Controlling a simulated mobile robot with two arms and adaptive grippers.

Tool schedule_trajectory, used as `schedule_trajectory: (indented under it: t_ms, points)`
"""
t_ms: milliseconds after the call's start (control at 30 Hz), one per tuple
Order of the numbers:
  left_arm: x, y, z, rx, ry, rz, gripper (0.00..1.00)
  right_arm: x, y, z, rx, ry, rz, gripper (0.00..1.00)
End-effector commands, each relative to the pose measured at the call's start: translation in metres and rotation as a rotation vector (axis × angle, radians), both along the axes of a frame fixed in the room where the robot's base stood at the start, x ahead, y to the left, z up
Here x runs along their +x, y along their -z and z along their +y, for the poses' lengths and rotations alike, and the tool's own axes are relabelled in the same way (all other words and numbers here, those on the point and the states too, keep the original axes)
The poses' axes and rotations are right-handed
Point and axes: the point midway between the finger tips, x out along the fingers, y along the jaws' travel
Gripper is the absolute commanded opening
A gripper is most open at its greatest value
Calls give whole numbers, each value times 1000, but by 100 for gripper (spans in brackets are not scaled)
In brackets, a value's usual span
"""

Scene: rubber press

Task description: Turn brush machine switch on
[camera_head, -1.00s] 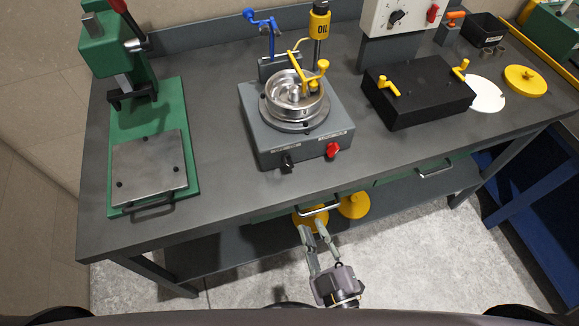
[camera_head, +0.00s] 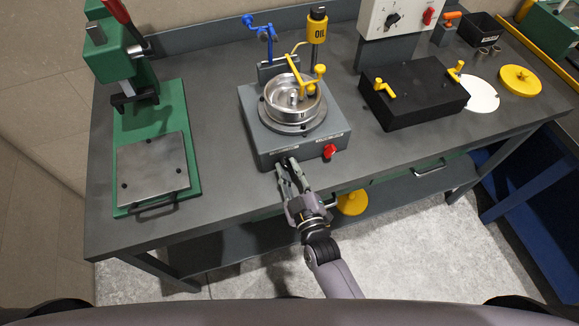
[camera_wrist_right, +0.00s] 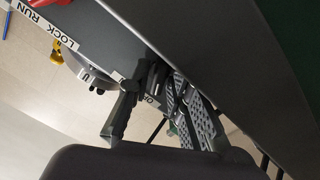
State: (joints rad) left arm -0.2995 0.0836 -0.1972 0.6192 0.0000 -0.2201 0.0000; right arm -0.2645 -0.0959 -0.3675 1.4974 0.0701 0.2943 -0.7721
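The brush machine (camera_head: 262,138) is a grey box on the bench with a round metal bowl (camera_head: 318,100) on top. Its front carries a black switch knob (camera_head: 283,161) at left and a red knob (camera_head: 330,151) at right. My right gripper (camera_head: 287,168) is at the black knob, fingertips at its sides, largely hiding it. In the right wrist view the gripper fingers (camera_wrist_right: 158,90) stand apart with a dark part between the tips. I cannot tell whether they press on it. A white label reading LOCK RUN (camera_wrist_right: 45,30) shows there. My left gripper is out of view.
A green press (camera_head: 155,150) stands at the left of the bench. A black box with yellow handles (camera_head: 413,97) stands to the right. A yellow disc (camera_head: 353,203) shows below the bench edge.

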Motion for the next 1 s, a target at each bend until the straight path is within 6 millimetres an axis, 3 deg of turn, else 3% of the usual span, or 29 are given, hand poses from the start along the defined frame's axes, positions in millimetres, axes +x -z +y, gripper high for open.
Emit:
schedule_trajectory:
  t_ms: [333, 600, 1000]
  points:
    - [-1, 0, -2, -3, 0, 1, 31, 4, 0, 1, 0, 0, 1, 18]
    - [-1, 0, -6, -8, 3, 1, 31, 3, 0, 1, 0, 0, 1, 0]
    - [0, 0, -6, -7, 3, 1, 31, 3, 0, 1, 3, 0, 3, 0]
